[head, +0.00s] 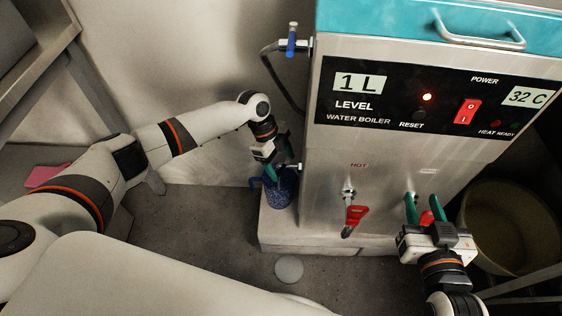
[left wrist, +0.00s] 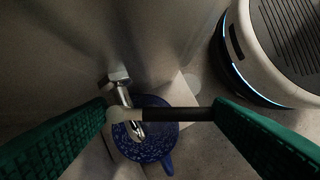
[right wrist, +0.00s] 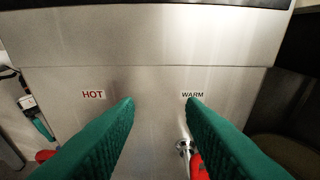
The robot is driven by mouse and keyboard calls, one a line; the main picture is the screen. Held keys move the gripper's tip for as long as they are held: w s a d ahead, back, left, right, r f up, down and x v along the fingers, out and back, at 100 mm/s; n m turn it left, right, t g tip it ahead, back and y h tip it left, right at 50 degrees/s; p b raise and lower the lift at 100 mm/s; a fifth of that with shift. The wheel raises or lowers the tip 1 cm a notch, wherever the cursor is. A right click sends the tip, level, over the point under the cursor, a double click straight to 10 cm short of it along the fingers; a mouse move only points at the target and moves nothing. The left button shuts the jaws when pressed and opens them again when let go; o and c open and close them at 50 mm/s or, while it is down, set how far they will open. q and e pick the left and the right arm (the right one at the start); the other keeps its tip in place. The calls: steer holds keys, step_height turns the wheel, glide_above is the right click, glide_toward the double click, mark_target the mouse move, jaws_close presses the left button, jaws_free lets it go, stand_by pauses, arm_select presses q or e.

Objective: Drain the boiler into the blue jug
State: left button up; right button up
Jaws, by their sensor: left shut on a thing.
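The steel water boiler (head: 330,150) reads 1 L and 32 C. The blue speckled jug (head: 284,192) stands on the ledge at the boiler's left side. In the left wrist view the jug (left wrist: 158,148) is under the metal drain spout (left wrist: 121,92), its handle toward the bottom. My left gripper (head: 271,171) is at this drain, shut on the black drain lever (left wrist: 190,114), which has a pale end. I cannot tell whether water is running or in the jug. My right gripper (head: 424,207) is open at the boiler's front, by the red-handled warm tap (right wrist: 197,163), apparently empty.
The red-handled hot tap (head: 355,215) hangs on the front. A blue-handled valve (head: 291,40) with a hose is at upper left. The power switch (head: 467,111) is red and an orange light is lit. A large round bin (head: 515,225) stands at right. A shelf frame is at left.

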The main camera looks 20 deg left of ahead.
arm_select(q)
steer(key=shift+w+a+m+b, duration=0.1)
steer(key=shift+a+m+b, duration=0.05)
steer(key=shift+m+b, duration=0.35)
steer(key=shift+a+m+g+b, duration=0.15)
steer(key=shift+m+g+b, duration=0.25)
steer(key=shift+m, duration=0.1)
arm_select(e)
step_height(320, 180, up, 7)
steer(key=a+t+y, duration=0.1)
steer(key=t, duration=0.4)
steer(key=shift+w, duration=0.25)
steer(key=shift+a+f, duration=0.1)
